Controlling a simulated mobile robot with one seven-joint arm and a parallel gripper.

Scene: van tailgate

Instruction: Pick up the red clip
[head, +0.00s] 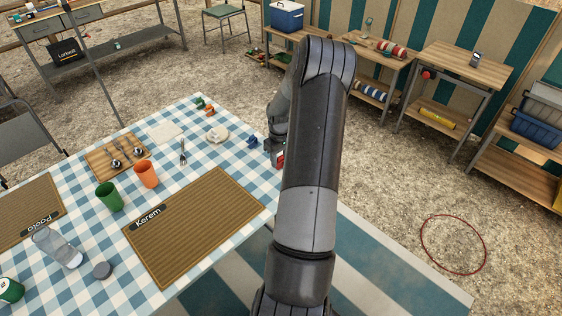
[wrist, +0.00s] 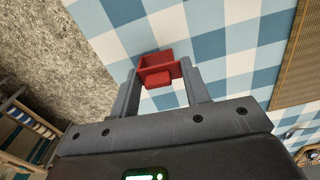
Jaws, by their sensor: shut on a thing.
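The red clip (wrist: 157,68) is between the two fingers of my gripper (wrist: 160,88) in the wrist view. The fingers are shut on it, one on each side. The checked tablecloth lies behind the clip in that view; I cannot tell whether the clip touches it. In the head view my gripper (head: 276,152) is at the table's right edge, partly hidden by my arm. A small part of the red clip (head: 281,161) shows beside it there.
A blue clip (head: 252,141) lies just left of my gripper on the checked table (head: 210,259). Green and orange clips (head: 205,105) lie near the far corner.

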